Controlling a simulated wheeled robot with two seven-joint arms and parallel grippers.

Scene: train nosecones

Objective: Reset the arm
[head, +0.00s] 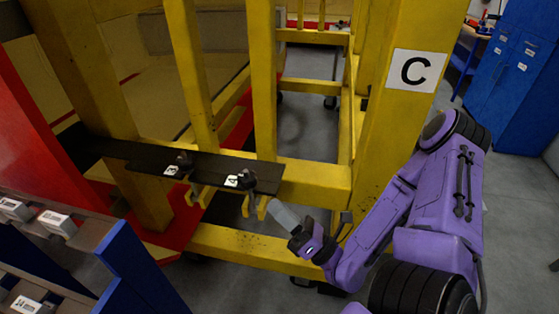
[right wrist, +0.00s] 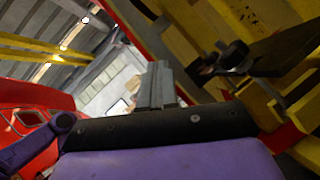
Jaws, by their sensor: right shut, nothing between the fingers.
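My right arm, purple, comes in from the right in the head view. Its gripper (head: 284,215) is in front of the yellow frame's lower beam, just below and right of the end of a dark shelf (head: 225,167). The grey fingers are together with nothing held. In the right wrist view the closed fingers (right wrist: 158,85) point up the picture. My left gripper does not show in either view.
The yellow frame (head: 317,180) has a post with a "C" sign (head: 414,70). Clamps with white labels (head: 241,181) sit on the dark shelf. A blue rack (head: 140,265) with labelled boxes is at lower left. Blue cabinets (head: 515,75) stand at right. Grey floor is open before them.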

